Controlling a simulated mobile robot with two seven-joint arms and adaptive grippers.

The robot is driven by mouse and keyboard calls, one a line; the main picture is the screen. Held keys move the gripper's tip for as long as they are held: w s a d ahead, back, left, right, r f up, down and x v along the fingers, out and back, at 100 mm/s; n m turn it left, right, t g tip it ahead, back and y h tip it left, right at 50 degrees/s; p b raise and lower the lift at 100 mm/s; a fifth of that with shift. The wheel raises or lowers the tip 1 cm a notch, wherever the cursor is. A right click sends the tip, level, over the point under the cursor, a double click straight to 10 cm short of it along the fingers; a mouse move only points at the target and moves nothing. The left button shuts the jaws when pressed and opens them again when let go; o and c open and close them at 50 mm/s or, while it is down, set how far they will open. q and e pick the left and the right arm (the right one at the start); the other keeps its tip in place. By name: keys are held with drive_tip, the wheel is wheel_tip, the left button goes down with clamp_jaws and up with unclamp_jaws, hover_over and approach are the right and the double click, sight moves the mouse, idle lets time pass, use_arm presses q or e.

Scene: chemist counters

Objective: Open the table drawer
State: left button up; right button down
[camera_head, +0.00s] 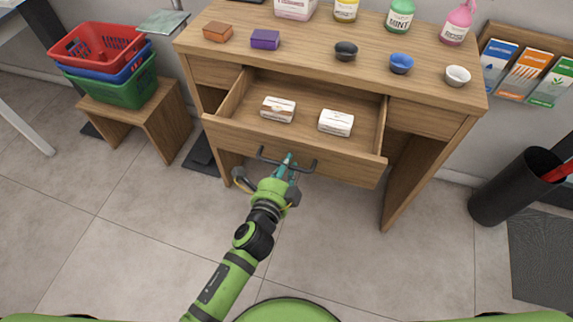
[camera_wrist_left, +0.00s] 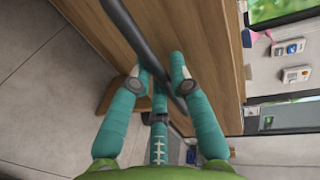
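The wooden table (camera_head: 330,45) has its middle drawer (camera_head: 215,128) pulled well out, so its inside shows. Two small white boxes lie in it, one at the left (camera_head: 278,109) and one at the right (camera_head: 336,123). A dark bar handle (camera_head: 308,170) is on the drawer front. My left gripper (camera_head: 290,163) is at this handle. In the left wrist view its teal fingers (camera_wrist_left: 158,75) are closed in on both sides of the dark handle bar (camera_wrist_left: 152,45), with the bar between them. My right gripper is not in view.
Bottles, bowls and small boxes stand on the tabletop. Stacked baskets (camera_head: 125,92) sit on a stool (camera_head: 150,125) at the left. A black bin (camera_head: 508,190) and a leaflet rack (camera_head: 525,70) are at the right. The tiled floor before the drawer is clear.

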use_arm(q)
drive_tip(key=shift+o, duration=1)
drive_tip(key=v, duration=1.2)
drive_tip(key=s+a+f+n+g+y, duration=0.1)
drive_tip(key=s+a+f+n+g, duration=0.15)
drive_tip(key=f, duration=0.75)
drive_tip(key=s+a+f+n+g+y, duration=0.1)
drive_tip(key=s+a+f+n+g, duration=0.15)
drive_tip(key=f, duration=0.65)
drive_tip(key=s+a+f+n+g+y, duration=0.1)
drive_tip(key=s+a+f+n+g, duration=0.2)
drive_tip(key=f, duration=0.7)
drive_tip(key=s+a+f+n+g, duration=0.2)
drive_tip(key=s+a+f+n, duration=0.1)
drive_tip(key=s, duration=0.4)
drive_tip(key=s+a+f+n+g+y, duration=0.1)
drive_tip(key=s+a+f+n+g, duration=0.1)
drive_tip(key=s+a+f+n, duration=0.2)
drive_tip(key=s+a+f+n+g, duration=0.1)
drive_tip(key=s+a+f+n, duration=0.3)
drive_tip(key=s+f, duration=0.3)
drive_tip(key=s, duration=0.3)
drive_tip(key=shift+s+g+y, duration=0.2)
drive_tip(key=shift+g+y, duration=0.2)
